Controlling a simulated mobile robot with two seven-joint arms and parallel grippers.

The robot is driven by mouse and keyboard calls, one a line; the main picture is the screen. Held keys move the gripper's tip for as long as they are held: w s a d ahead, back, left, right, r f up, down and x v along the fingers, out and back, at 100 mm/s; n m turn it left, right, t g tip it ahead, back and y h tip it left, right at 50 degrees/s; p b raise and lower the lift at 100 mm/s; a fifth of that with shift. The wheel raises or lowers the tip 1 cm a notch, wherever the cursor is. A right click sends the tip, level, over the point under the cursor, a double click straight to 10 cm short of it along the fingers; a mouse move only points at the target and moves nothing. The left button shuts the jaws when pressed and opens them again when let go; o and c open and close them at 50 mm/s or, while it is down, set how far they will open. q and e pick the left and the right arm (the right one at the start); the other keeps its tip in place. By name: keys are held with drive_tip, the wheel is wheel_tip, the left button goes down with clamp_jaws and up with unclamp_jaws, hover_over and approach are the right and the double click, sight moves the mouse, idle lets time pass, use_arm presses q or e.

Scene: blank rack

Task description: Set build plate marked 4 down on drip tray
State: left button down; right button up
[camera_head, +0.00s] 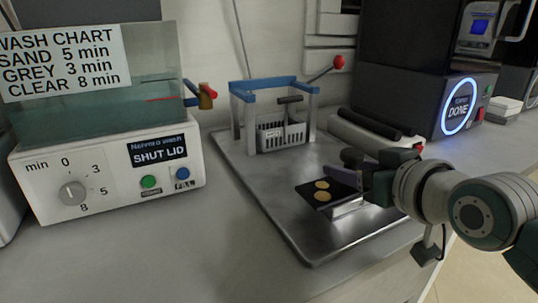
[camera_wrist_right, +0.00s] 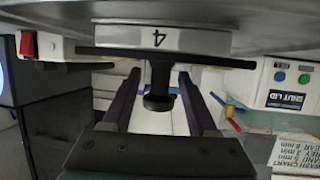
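The build plate is a black sheet (camera_head: 318,189) with two yellow discs on it, above a pale metal block (camera_head: 346,209). In the right wrist view the block's face marked 4 (camera_wrist_right: 160,39) shows, with a dark knobbed handle (camera_wrist_right: 160,88). The block appears to rest on the grey metal drip tray (camera_head: 285,205), near its front right part. My right gripper (camera_head: 350,172) is at the plate; in the wrist view its two fingers (camera_wrist_right: 161,92) stand either side of the handle, with gaps visible on both sides. My left gripper is out of view.
A wash unit (camera_head: 108,170) is on the left. A black printer (camera_head: 430,70) and dark rollers (camera_head: 375,120) are behind right. The tray's front left is clear.

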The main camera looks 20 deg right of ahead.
drive_tip(key=shift+s, duration=0.1)
drive_tip(key=p+v, duration=0.3)
drive_tip(key=v, duration=0.7)
drive_tip(key=s+a+r+n+g+p, duration=0.1)
drive_tip(key=s+a+r+g+p, duration=0.2)
drive_tip(key=s+r+p, duration=0.4)
drive_tip(key=s+a+r+n+g+y+p, duration=0.1)
drive_tip(key=s+a+r+g+p, duration=0.25)
drive_tip(key=r+p, duration=0.45)
drive_tip(key=s+a+r+n+g+p, duration=0.1)
drive_tip(key=s+a+r+g+p, duration=0.25)
drive_tip(key=s+p, duration=0.45)
wheel_tip(320, 180, up, 36)
drive_tip(key=w+p, duration=0.2)
drive_tip(key=p, duration=3.6)
drive_tip(key=shift+d, duration=0.4)
